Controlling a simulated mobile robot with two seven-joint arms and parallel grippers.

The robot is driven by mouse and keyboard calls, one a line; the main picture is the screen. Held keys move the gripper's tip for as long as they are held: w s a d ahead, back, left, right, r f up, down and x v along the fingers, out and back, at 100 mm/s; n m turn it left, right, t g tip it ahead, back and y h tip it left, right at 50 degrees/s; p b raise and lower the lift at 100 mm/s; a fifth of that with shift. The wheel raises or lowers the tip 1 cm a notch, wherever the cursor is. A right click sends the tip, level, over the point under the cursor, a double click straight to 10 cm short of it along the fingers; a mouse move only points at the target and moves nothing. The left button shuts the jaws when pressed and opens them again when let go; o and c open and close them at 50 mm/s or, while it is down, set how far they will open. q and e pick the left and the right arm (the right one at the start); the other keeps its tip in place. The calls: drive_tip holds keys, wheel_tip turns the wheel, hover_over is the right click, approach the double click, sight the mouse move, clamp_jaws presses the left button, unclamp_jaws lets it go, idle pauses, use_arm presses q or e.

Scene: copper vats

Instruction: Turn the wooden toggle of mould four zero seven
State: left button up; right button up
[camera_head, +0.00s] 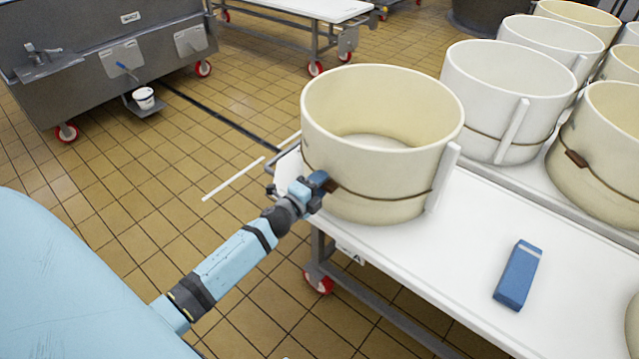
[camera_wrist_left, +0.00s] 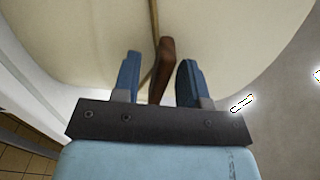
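A large cream mould (camera_head: 382,150) stands on the near end of the white table, with a cord around its lower part. The mould's wall also fills the left wrist view (camera_wrist_left: 80,35). A brown wooden toggle (camera_wrist_left: 164,65) sits at the cord in the wrist view; in the head view it shows small (camera_head: 332,185) beside my fingers. My left gripper (camera_wrist_left: 158,80) is open, with one blue finger on each side of the toggle and a gap to each. It also shows in the head view (camera_head: 318,183) against the mould's left side. No number is readable on the mould. My right gripper is not in view.
A blue block (camera_head: 518,275) lies on the white table (camera_head: 460,265) to the right. Several more moulds stand behind, one a white mould (camera_head: 505,95), another with a brown toggle (camera_head: 576,158). A grey vat (camera_head: 100,60) on wheels stands at the far left. Tiled floor lies between.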

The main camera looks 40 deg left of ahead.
use_arm(q)
drive_tip(key=s+a+p, duration=0.1)
drive_tip(key=s, duration=1.2)
drive_tip(key=shift+s, duration=0.4)
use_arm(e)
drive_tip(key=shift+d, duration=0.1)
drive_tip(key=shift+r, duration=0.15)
